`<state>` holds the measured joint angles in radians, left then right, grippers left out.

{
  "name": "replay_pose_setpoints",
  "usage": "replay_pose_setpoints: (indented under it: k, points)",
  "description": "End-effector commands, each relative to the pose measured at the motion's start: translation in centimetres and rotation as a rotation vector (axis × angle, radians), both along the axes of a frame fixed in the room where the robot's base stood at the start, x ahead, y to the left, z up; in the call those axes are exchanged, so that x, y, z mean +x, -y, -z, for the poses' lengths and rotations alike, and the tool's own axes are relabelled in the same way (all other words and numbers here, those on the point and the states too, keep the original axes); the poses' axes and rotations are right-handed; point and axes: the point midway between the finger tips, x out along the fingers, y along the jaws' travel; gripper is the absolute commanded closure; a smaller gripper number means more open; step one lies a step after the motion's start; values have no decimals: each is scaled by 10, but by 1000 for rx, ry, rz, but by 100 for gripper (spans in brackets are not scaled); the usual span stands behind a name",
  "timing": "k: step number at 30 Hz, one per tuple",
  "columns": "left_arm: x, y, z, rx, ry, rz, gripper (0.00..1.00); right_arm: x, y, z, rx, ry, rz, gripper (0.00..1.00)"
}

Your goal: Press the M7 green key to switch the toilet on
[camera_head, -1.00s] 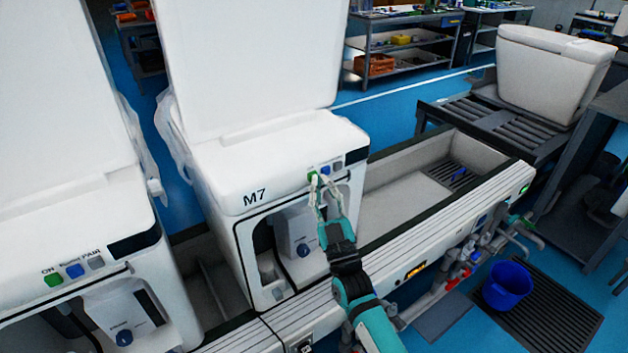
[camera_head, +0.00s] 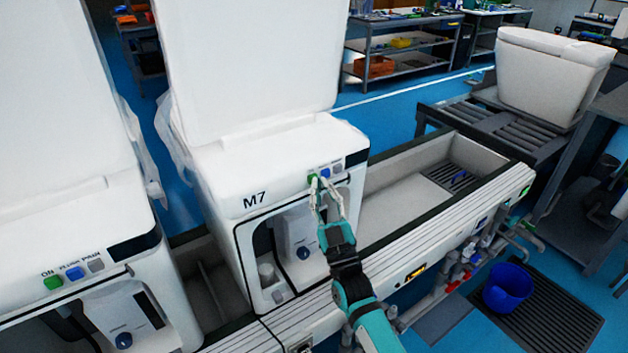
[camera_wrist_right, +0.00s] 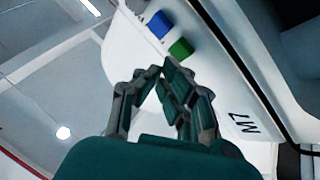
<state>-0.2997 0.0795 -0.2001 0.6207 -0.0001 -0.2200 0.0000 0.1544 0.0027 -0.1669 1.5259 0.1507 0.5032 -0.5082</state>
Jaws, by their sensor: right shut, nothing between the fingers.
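The white toilet unit marked M7 (camera_head: 256,199) stands in the middle of the head view. Its green key (camera_head: 312,177) is at the left of a short row on the front edge, beside a blue key (camera_head: 325,172) and a grey key (camera_head: 337,168). My right gripper (camera_head: 322,180) is shut and empty, its fingertips just in front of the green and blue keys. In the right wrist view the green key (camera_wrist_right: 181,48) is close beyond the fingertips (camera_wrist_right: 161,68), slightly to their right. I cannot tell whether they touch it. My left gripper is not in view.
Another white unit (camera_head: 110,235) with its own green key (camera_head: 53,283) stands at the left. Raised white lids stand behind both units. A bench rail (camera_head: 440,235) runs along the front. A blue bucket (camera_head: 508,287) is on the floor at the right.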

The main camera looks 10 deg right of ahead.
Motion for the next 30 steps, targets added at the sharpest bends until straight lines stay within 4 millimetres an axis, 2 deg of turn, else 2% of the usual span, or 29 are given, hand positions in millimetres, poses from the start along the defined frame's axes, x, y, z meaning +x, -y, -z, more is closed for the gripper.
replay_pose_setpoints:
  k: [30]
  points:
    - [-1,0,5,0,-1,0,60,9,-3,0,0,0,0,100]
